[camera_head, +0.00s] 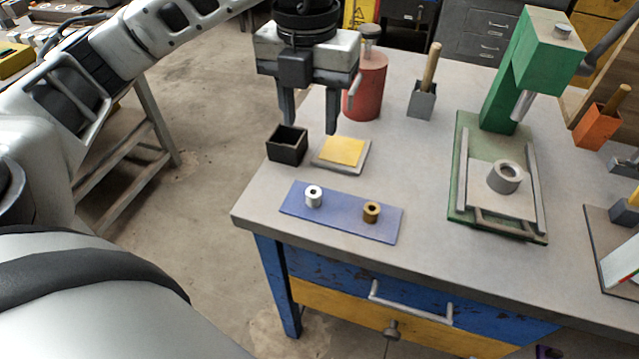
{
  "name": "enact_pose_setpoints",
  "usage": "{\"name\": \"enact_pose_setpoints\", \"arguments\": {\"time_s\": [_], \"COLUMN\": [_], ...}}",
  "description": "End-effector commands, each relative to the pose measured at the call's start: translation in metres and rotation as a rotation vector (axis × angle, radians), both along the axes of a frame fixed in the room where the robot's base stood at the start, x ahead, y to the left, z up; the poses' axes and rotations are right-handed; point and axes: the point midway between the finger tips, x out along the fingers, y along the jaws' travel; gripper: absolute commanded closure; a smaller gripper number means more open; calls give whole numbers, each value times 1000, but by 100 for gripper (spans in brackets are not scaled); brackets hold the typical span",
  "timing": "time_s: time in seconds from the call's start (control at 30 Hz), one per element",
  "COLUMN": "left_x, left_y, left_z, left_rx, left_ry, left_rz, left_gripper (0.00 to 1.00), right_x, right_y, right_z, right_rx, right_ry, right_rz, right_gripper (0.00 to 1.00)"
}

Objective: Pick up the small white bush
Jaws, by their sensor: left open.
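The small white bush (313,196) is a short hollow cylinder standing upright on the left part of a blue mat (340,218). A brass-coloured bush (371,212) stands on the same mat to its right, apart from it. My left gripper (308,122) hangs over the back left of the workbench with its fingers pointing down. It is open with nothing between the fingers. It is above and behind the white bush in the picture, clear of it. My right gripper is not in view.
A black open box (287,145) and a yellow pad on a grey plate (341,152) lie behind the mat. A red canister (366,88) stands behind them. A green press (500,150) stands to the right. The bench (425,160) between is clear.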

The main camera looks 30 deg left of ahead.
Motion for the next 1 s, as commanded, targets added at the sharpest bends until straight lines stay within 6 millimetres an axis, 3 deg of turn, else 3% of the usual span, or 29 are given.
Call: {"name": "enact_pose_setpoints", "arguments": {"time_s": [0.17, 0.5, 0.77, 1.0], "left_x": [0, 0, 0, -1], "left_y": [3, 3, 1, -5], "left_z": [-27, -91, -110, -145], "left_rx": [16, 14, 14, 12], "left_ry": [2, 0, -1, 0], "left_rz": [11, 9, 8, 8], "left_gripper": [56, 56, 56, 56], "right_x": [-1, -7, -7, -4], "right_y": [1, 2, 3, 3], "right_z": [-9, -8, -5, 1], "right_rx": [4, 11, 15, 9], "right_ry": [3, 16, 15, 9], "right_rz": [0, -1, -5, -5], "right_gripper": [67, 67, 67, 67]}}
